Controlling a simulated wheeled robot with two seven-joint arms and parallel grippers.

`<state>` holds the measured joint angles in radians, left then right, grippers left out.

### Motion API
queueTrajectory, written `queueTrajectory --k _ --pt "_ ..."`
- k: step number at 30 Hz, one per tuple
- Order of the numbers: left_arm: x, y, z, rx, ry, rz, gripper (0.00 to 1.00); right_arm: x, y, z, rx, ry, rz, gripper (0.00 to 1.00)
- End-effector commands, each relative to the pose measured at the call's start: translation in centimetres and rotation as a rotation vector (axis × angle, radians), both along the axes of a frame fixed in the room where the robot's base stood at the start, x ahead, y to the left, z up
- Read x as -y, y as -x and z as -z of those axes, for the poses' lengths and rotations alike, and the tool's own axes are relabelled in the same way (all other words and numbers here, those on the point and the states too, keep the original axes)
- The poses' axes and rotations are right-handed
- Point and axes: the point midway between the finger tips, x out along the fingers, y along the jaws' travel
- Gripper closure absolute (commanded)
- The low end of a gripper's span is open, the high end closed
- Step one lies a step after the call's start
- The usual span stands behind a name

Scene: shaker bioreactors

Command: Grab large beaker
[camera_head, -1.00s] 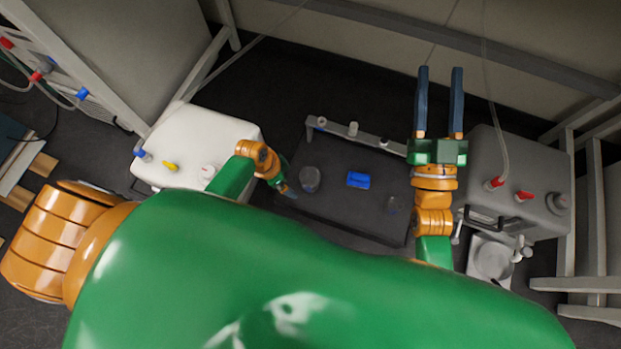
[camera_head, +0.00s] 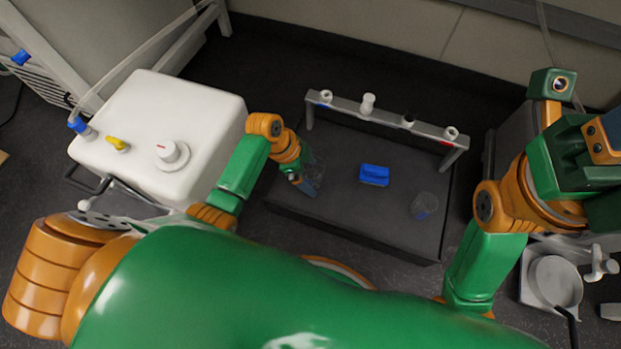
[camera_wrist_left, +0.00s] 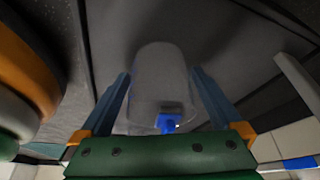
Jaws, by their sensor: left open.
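The large beaker (camera_wrist_left: 160,85) is clear and stands between the two fingers of my left gripper (camera_wrist_left: 165,100) in the left wrist view. In the head view the beaker (camera_head: 317,160) shows faintly at the left end of the dark bench, partly hidden by the gripper. My left gripper (camera_head: 308,186) is open, its blue fingers on either side of the beaker; I cannot tell whether they touch it. My right gripper (camera_head: 590,150) is cut off at the right edge, its fingertips out of sight.
On the dark bench (camera_head: 340,215) are a blue block (camera_head: 374,174) and a small clear beaker (camera_head: 424,205). A grey rack (camera_head: 385,115) with several caps runs along its back. A white container (camera_head: 165,125) stands left and a grey-white device (camera_head: 552,280) right.

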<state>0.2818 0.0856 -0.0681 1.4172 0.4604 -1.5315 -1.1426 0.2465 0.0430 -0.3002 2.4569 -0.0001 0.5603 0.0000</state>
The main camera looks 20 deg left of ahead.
Motion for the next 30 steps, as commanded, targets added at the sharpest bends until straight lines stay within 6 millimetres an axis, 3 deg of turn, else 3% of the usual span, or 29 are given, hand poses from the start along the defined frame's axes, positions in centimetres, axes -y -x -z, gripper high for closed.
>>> queueTrajectory --k 10,17,18,19,20,26,30 --pt "0.2 -0.1 0.5 0.001 -0.001 0.000 0.03 -0.1 0.4 -0.3 0.024 0.002 0.001 0.50" --pt "0.2 -0.1 0.6 0.001 -0.001 0.000 0.65 -0.1 0.4 -0.3 0.024 0.002 0.001 0.50" --pt "0.2 -0.1 0.5 0.001 -0.001 0.000 0.73 -0.1 0.4 -0.3 0.024 0.002 0.001 0.50" --pt "0.2 -0.1 0.5 0.001 -0.001 0.000 0.74 -0.1 0.4 -0.3 0.024 0.002 0.001 0.50" --pt "0.2 -0.1 0.6 0.001 -0.001 0.000 0.87 -0.1 0.4 -0.3 0.023 0.002 0.001 0.50" --pt "0.2 -0.1 0.3 -0.001 -0.002 0.000 0.85 -0.1 0.4 -0.6 0.026 0.003 0.001 0.50" --pt "0.2 -0.1 -1.5 0.000 -0.001 0.000 0.85 0.1 -0.5 -0.3 -0.033 -0.001 0.000 0.50"
